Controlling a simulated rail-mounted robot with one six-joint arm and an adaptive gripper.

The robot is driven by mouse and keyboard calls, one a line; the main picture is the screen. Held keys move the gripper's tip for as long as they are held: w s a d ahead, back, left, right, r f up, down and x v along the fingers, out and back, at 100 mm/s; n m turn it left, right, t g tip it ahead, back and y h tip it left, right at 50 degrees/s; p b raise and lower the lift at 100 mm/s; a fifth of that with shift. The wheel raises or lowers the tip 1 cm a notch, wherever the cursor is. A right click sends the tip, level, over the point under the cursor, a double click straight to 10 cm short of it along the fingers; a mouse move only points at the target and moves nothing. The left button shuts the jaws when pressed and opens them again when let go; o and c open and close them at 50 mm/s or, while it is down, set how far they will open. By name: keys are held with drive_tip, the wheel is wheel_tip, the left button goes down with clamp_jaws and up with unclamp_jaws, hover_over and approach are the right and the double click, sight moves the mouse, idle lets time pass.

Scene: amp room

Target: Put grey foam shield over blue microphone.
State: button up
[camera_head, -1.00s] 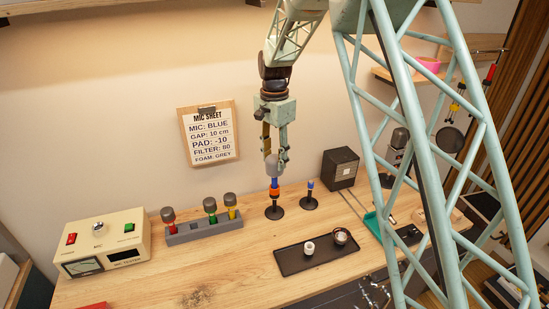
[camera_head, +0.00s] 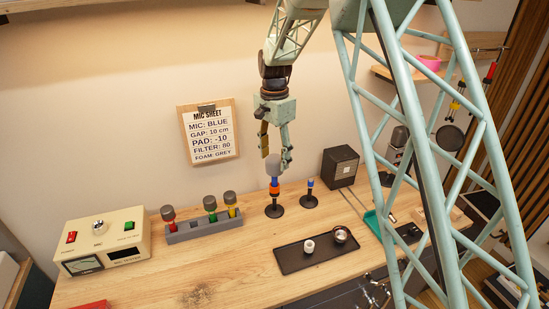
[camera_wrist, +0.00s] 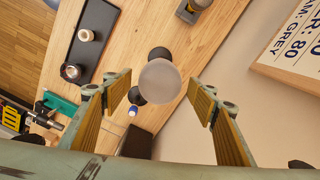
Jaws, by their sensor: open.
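The blue microphone (camera_head: 274,182) stands upright on a round black base on the bench, with an orange band below its blue part. The grey foam shield (camera_head: 273,165) sits on its top end. In the wrist view the shield (camera_wrist: 160,82) is a round grey shape seen from above, hiding most of the microphone. My gripper (camera_head: 275,152) is open just above and around the shield. In the wrist view my gripper (camera_wrist: 160,92) has one finger on each side of it, with visible gaps.
A small blue-tipped stand (camera_head: 310,193) is close on the right. A grey rack (camera_head: 204,231) with several foam-topped microphones is on the left. A black tray (camera_head: 290,262) holds a white piece and a metallic one in front. A dark box (camera_head: 340,167) stands behind right.

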drive_tip(key=shift+r, duration=0.1)
drive_tip(key=shift+r, duration=3.65)
